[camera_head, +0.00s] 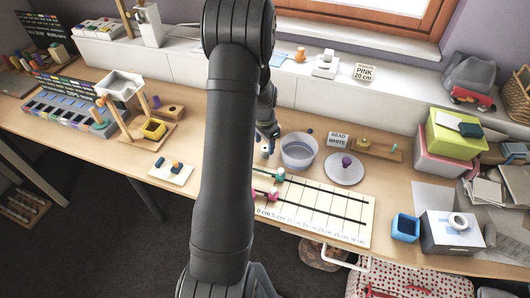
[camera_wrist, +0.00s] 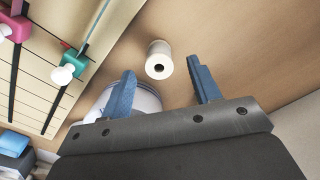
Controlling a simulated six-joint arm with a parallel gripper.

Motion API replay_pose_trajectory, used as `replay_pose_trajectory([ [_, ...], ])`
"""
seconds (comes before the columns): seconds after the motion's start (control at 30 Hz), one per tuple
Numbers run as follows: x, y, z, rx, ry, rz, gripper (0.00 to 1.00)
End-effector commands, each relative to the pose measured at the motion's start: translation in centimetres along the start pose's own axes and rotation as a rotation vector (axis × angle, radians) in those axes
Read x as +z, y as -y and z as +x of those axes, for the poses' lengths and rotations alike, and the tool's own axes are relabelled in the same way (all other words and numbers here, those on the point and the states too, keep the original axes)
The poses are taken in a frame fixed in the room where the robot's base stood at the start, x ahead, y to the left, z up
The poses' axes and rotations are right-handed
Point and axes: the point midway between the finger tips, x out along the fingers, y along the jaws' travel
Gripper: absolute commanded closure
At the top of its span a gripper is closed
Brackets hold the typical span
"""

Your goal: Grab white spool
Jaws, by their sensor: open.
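A white spool (camera_wrist: 159,62) stands on the wooden tabletop in the wrist view, with the dark hole in its top facing me. My gripper (camera_wrist: 162,70) is open, with its two blue fingers apart and the spool just ahead of and between their tips. No contact shows, and I cannot tell the height gap. In the head view my gripper (camera_head: 267,136) is low over the table, left of a round clear container, and my arm hides much around it. The spool is too small and covered there to make out surely.
The round container (camera_head: 299,151) stands close beside my gripper and shows behind the left finger in the wrist view (camera_wrist: 145,103). A ruled board (camera_head: 335,217) with pink and teal clips lies in front. A lid (camera_head: 343,172) and a bead sign (camera_head: 339,139) are to the right.

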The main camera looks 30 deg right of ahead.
Motion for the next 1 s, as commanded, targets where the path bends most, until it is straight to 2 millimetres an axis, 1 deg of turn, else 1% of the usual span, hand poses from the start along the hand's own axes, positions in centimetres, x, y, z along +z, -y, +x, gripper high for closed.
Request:
replay_pose_trajectory([
  [0.03,0.1,-0.2,1.0,0.003,0.003,0.0,0.43],
  [0.1,0.1,-0.2,2.1,0.003,0.003,0.0,0.43],
  [0.2,0.1,-0.2,3.3,0.002,0.002,0.0,0.43],
  [0.3,0.1,-0.2,3.8,0.001,0.002,0.0,0.43],
  [0.47,0.1,-0.1,3.7,0.0,0.001,0.0,0.43],
  [0.57,0.1,-0.1,3.7,0.0,0.001,0.0,0.61],
  [0.7,0.1,-0.1,3.7,0.0,0.001,0.0,0.88],
  [0.73,0.1,-0.1,3.7,0.0,0.001,0.0,0.91],
  [1.0,0.1,-0.1,3.6,0.0,0.001,0.0,0.91],
])
